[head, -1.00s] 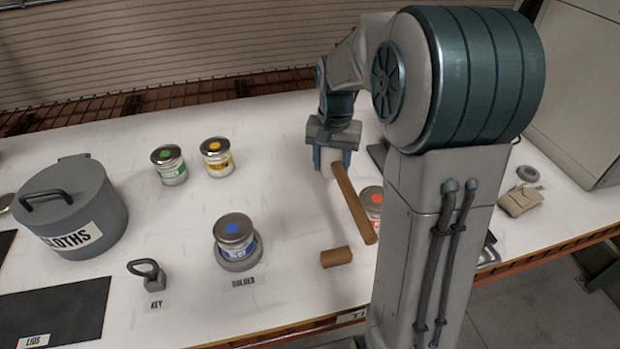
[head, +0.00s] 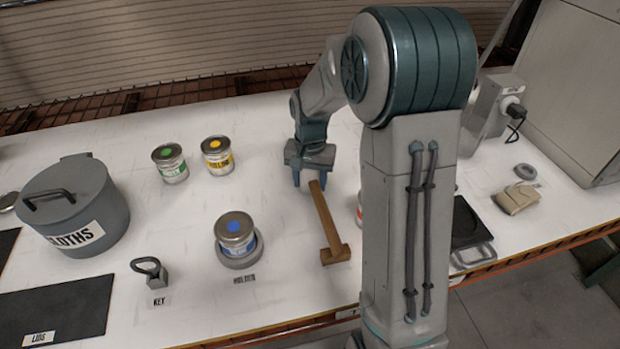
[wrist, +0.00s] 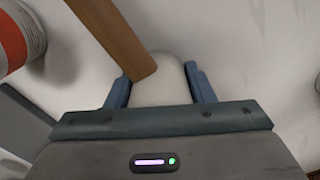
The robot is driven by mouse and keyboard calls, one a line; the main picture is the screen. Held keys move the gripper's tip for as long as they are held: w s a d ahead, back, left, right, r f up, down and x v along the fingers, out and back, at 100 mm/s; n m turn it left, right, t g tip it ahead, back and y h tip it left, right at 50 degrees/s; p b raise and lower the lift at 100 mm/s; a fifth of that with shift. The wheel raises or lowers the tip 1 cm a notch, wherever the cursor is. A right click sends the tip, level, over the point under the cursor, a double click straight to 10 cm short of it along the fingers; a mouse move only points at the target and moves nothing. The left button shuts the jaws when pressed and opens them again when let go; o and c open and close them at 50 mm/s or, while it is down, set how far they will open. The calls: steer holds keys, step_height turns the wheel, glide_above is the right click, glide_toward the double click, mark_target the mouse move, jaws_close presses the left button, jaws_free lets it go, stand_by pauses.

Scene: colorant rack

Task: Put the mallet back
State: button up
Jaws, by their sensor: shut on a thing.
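The brown wooden mallet handle (head: 322,210) slants down from my gripper (head: 309,180) in the head view. Its lower end meets or overlaps a short brown wooden head (head: 335,254) near the front of the table. I cannot tell whether they are joined. In the wrist view, the handle (wrist: 112,35) enters from the top and its end lies between the fingers of my gripper (wrist: 160,88), close to the left finger. My gripper is shut on the handle. A pale rounded shape also shows between the fingers; I cannot tell what it is.
The blue can (head: 236,233) stands in its round holder left of the mallet. Green (head: 170,165) and yellow (head: 217,157) cans stand behind. A red-banded can (wrist: 22,40) is close by, mostly hidden by my arm in the head view. A scale (head: 470,235) is right.

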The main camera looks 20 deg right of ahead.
steer(key=o, duration=1.4)
steer(key=shift+f, duration=0.1)
step_height(320, 180, up, 12)
steer(key=shift+w+f, duration=0.1)
steer(key=shift+f, duration=0.15)
steer(key=shift+r, duration=0.35)
steer(key=shift+s+r, duration=0.2)
steer(key=shift+s, duration=0.15)
steer(key=s+n+t, duration=0.1)
steer(key=s, duration=0.5)
steer(key=s+n+t, duration=0.1)
steer(key=s+n, duration=0.1)
steer(key=s, duration=0.5)
steer(key=s+n+t, duration=0.1)
steer(key=s+n, duration=0.1)
steer(key=s, duration=0.5)
steer(key=shift+f, duration=0.35)
steer(key=shift+s+f, duration=0.2)
steer(key=shift+s, duration=0.15)
